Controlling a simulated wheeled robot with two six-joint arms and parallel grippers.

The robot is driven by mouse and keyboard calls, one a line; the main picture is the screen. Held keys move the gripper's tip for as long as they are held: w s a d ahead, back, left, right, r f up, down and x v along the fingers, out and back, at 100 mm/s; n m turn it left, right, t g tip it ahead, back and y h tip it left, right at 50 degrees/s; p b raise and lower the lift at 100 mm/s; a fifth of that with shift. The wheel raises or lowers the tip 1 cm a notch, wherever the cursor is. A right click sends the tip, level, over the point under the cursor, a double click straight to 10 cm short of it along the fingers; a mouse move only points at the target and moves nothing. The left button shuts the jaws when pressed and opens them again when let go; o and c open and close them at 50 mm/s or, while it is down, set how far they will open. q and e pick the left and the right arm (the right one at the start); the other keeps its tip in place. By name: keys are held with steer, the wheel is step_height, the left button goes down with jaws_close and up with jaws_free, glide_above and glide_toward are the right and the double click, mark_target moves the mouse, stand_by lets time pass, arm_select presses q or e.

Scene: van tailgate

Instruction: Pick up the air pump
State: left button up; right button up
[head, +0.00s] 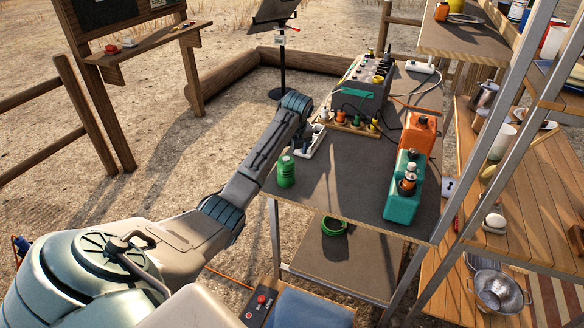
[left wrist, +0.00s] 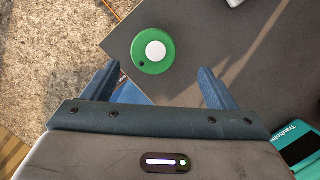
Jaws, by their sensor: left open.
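The air pump seems to be the short green cylinder (head: 286,171) standing upright near the left edge of the grey tabletop in the head view. In the left wrist view the pump (left wrist: 153,50) shows from above as a green disc with a white round centre and a small dark spot. My left gripper (left wrist: 158,86) is open and empty, its two blue fingers wide apart. The pump appears ahead of the gap between them, apart from both. In the head view my left forearm reaches over the table behind the pump; the fingers are hard to make out. My right gripper is not in view.
A teal case (head: 402,201) and an orange case (head: 418,134) stand right of the pump. The tabletop (head: 340,180) between pump and teal case is clear. Metal shelf posts rise at right.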

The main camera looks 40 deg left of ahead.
mark_target(285, 159)
arm_select(q)
steer(key=x, duration=0.3)
steer(key=shift+s+a+f, duration=0.15)
steer(key=shift+s+f, duration=0.05)
steer(key=shift+f, duration=0.1)
steer(key=p+x, duration=0.1)
steer(key=x, duration=0.4)
steer(key=shift+s+a+r, duration=0.1)
steer(key=shift+s+a, duration=0.05)
steer(key=shift+a, duration=0.05)
steer(key=shift+a+f, duration=0.1)
steer(key=shift+f, duration=0.35)
steer(key=c, duration=1.3)
steer(key=shift+o, duration=0.2)
steer(key=shift+r, duration=0.1)
steer(key=shift+r, duration=0.55)
step_height(285, 159, up, 2)
steer(key=shift+r+b, duration=0.2)
steer(key=shift+b, duration=0.2)
steer(key=s+d+r+b, duration=0.1)
steer(key=s+d, duration=0.8)
steer(key=s, duration=0.3)
steer(key=shift+s+d+r, duration=0.2)
steer(key=shift+s, duration=0.2)
